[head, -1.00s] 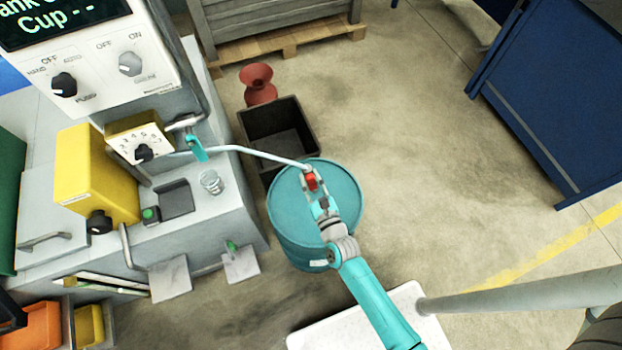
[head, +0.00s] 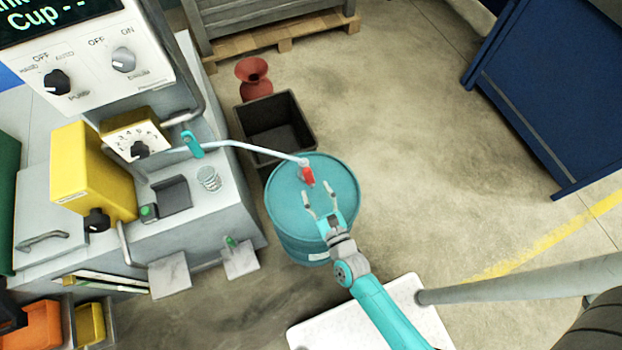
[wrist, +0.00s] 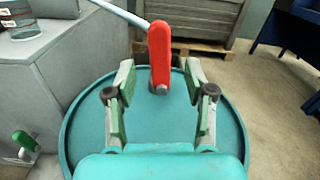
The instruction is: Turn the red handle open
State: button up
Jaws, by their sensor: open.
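The red handle (head: 308,176) sits at the end of a pale pipe (head: 250,149), over the lid of a teal drum (head: 283,196). In the wrist view the red handle (wrist: 160,52) stands upright in the picture, just beyond and between my fingertips. My gripper (head: 319,199) is open and empty, a short way in front of the handle and apart from it. In the wrist view both fingers of my gripper (wrist: 158,80) are spread wide, with green pads facing inward.
A grey machine (head: 225,190) with dials stands at the left, with a glass (head: 209,179) on its ledge. A black bin (head: 275,127) and a red vase-like object (head: 254,78) stand behind the drum. Open floor (head: 410,130) lies to the right; a blue cabinet (head: 545,100) stands beyond.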

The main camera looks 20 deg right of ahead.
jog(key=s, duration=0.5)
jog(key=shift+s, duration=0.1)
jog(key=shift+s, duration=0.1)
dwell(0.4)
